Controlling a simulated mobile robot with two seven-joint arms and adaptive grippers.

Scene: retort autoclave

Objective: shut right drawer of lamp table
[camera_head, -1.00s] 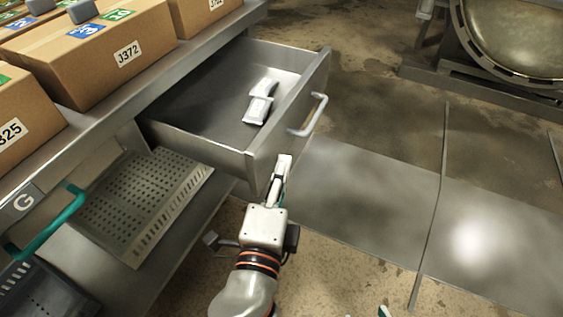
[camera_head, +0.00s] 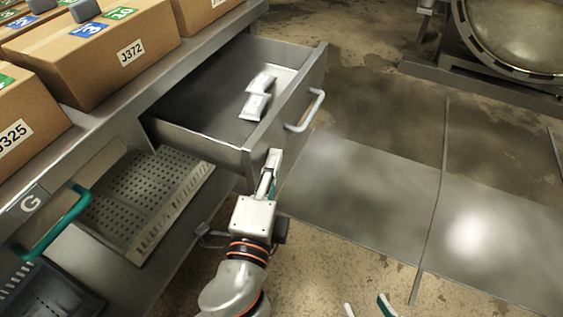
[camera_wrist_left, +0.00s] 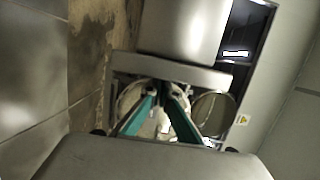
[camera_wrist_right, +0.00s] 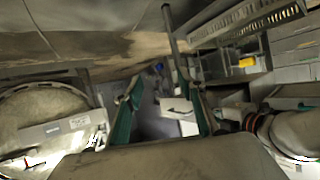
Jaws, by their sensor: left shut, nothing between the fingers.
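The right drawer (camera_head: 290,104) stands pulled out of the metal table (camera_head: 213,42), with a pale bar handle (camera_head: 306,111) on its front. Two white packets lie inside it. My left gripper (camera_head: 272,156) is shut and empty at the near lower corner of the drawer front; I cannot tell whether it touches. The left wrist view shows its fingertips (camera_wrist_left: 163,88) together below a large grey surface. My right gripper (camera_head: 369,304) is open at the bottom edge of the head view, apart from the drawer. Its spread fingers (camera_wrist_right: 160,60) show in the right wrist view.
Cardboard boxes (camera_head: 100,60) stand on the tabletop. A green handle (camera_head: 55,225) and a perforated tray (camera_head: 140,195) are at the left. The floor right of the drawer is clear, with a large round vessel (camera_head: 515,35) behind.

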